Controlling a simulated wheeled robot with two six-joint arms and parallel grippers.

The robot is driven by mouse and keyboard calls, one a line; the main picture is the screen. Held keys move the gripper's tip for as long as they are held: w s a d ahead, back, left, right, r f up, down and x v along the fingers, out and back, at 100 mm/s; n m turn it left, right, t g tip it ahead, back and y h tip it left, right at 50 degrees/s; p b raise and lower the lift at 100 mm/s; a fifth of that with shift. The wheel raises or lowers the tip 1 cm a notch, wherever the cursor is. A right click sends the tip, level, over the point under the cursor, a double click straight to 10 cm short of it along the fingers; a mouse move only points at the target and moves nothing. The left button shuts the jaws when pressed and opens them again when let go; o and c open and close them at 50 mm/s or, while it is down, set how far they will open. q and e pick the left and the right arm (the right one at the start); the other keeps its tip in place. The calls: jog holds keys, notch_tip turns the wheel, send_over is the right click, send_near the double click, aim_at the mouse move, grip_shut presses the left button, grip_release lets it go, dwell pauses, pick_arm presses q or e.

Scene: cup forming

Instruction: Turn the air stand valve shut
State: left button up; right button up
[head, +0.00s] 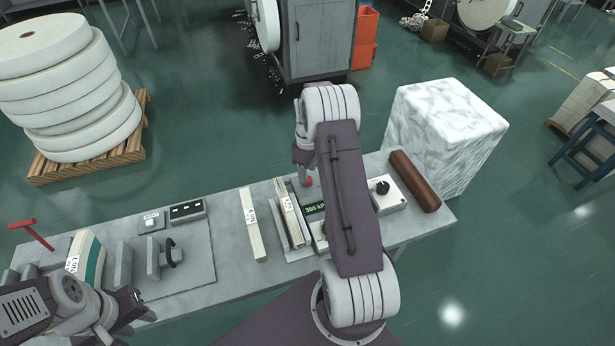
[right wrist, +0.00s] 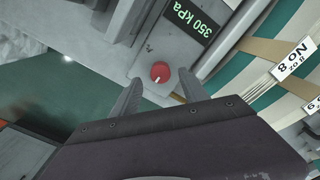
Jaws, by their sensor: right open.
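The air stand (head: 318,222) is a grey unit on the bench with a green display reading 350 kPa (right wrist: 187,22). Its valve is a small red round knob (right wrist: 160,72) with a white mark, below the display in the right wrist view. In the head view the red knob (head: 308,182) shows beside my right gripper (head: 298,180). In the right wrist view my right gripper (right wrist: 158,88) is open and empty. Its two fingers point at the knob from either side, apart from it. My left gripper (head: 130,312) is at the bench's left front; its jaws are unclear.
Strapped paper stacks (right wrist: 262,75) lie close beside the air stand. A white box with a black knob (head: 383,187) and a brown roll (head: 415,180) sit to the right. A grey plate with a black handle (head: 172,252) lies left. My right arm hides part of the bench (head: 225,275).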

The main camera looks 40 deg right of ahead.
notch_tip(320, 180, up, 6)
jog(key=shift+r, duration=0.1)
dwell(0.4)
